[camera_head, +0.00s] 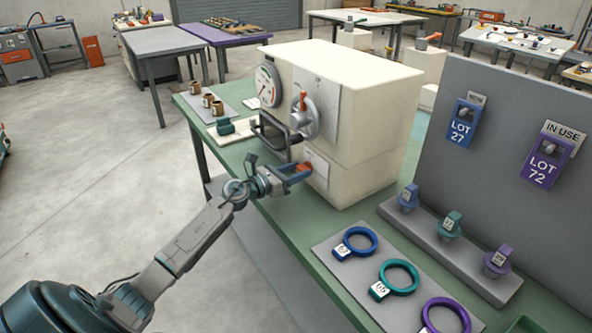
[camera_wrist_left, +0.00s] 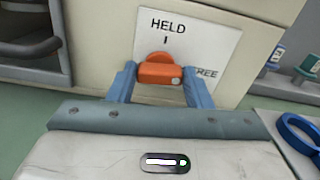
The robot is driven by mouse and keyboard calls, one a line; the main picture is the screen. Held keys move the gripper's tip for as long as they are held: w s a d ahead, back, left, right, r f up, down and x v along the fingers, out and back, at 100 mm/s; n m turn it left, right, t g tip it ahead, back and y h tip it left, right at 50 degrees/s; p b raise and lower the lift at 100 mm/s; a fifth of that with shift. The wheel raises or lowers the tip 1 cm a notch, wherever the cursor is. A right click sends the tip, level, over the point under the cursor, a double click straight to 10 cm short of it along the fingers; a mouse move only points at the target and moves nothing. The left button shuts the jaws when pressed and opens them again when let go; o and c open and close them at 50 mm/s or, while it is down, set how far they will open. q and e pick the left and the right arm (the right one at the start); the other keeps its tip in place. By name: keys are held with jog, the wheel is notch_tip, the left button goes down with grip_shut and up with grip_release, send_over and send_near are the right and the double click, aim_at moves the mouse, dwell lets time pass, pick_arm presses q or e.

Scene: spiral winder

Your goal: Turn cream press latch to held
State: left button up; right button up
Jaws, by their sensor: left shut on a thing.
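The cream press (camera_head: 345,110) is a large boxy machine on the green bench. Its orange latch (camera_head: 304,168) is low on the front face. In the left wrist view the latch (camera_wrist_left: 160,70) sits in front of a white plate (camera_wrist_left: 205,38) marked HELD at the top, with FREE partly hidden at the right. My left gripper (camera_head: 298,173) has its blue fingers on both sides of the orange latch, shut on it; the fingers also show in the left wrist view (camera_wrist_left: 160,82). The latch's exact pointing direction is hard to tell. My right gripper is out of view.
Above the latch are a dark handle frame (camera_head: 274,132), a round handwheel (camera_head: 305,116) and a gauge (camera_head: 267,86). Blue, teal and purple rings (camera_head: 399,277) lie on a grey mat at the right. A grey panel (camera_head: 500,120) with lot tags stands behind them.

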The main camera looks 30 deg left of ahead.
pick_arm(q)
jog(key=shift+r+n+p, duration=0.15)
jog(key=shift+n+p, duration=0.15)
jog(key=shift+n, duration=0.1)
jog(key=n+p, duration=0.4)
jog(key=n, duration=0.1)
jog(key=shift+a, duration=0.1)
jog(key=n+p, duration=0.3)
jog(key=n, duration=0.1)
jog(key=shift+n, duration=0.4)
jog(key=n+p, duration=0.3)
jog(key=n, duration=0.1)
jog(key=shift+f+n+p, duration=0.3)
jog(key=shift+n+p, duration=0.4)
jog(key=shift+n, duration=0.2)
jog(key=shift+f+n, duration=0.1)
jog(key=shift+n, duration=0.2)
jog(key=o, duration=1)
